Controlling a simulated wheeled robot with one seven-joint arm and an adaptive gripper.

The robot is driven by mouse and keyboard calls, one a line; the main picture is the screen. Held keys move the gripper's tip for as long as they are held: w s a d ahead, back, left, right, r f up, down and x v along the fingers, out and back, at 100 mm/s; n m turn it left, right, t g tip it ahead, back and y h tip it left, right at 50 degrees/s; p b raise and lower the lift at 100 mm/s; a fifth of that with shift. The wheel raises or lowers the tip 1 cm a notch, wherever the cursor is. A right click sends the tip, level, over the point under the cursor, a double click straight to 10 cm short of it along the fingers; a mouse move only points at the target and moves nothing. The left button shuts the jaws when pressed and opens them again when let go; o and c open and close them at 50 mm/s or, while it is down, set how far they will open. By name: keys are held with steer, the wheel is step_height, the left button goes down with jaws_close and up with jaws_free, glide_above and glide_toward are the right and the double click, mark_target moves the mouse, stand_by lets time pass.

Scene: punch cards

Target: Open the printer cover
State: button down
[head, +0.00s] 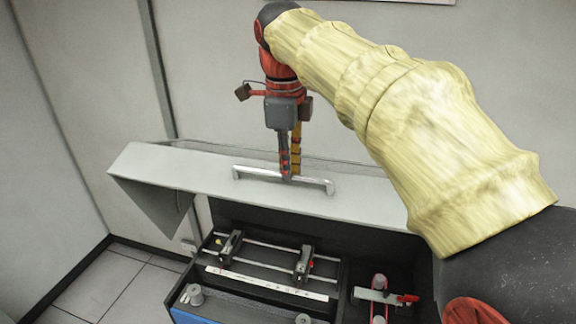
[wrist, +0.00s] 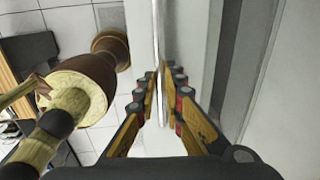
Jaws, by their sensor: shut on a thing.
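The printer cover (head: 185,170) is a light grey lid, raised and tilted up above the dark printer body (head: 340,243). A silver bar handle (head: 250,175) runs along its front edge. My gripper (head: 287,172) points down and is shut on the handle near its middle. In the wrist view, my gripper's fingers (wrist: 163,95) close on both sides of the thin handle bar (wrist: 157,30), with the pale cover (wrist: 185,40) beside it. The printer's inside shows below the cover, with rails, two dark carriages and a white ruled strip (head: 265,284).
A red-handled part (head: 405,299) sits at the right of the printer interior. A wall (head: 210,60) stands close behind the cover. Tiled floor (head: 105,285) is free at the left. My arm, in a yellow sleeve, hides the cover's right end.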

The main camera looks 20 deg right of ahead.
mark_target(281, 207)
steer(key=shift+s+a+f+b, duration=0.25)
steer(key=shift+f+b, duration=0.25)
steer(key=shift+b, duration=0.15)
steer(key=shift+t+h, duration=0.5)
steer(key=shift+t, duration=0.2)
steer(key=s+a+f+b, duration=0.1)
steer(key=b, duration=0.1)
steer(key=s+a+f+b, duration=0.1)
steer(key=f+b, duration=0.1)
steer(key=b, duration=0.1)
steer(key=s+a+f+b, duration=0.1)
steer(key=s+f+b, duration=0.1)
steer(key=shift+s+f+b, duration=0.1)
steer(key=shift+f+b, duration=0.15)
steer(key=shift+b, duration=0.15)
steer(key=c, duration=1.9)
jaws_free()
steer(key=shift+r, duration=0.15)
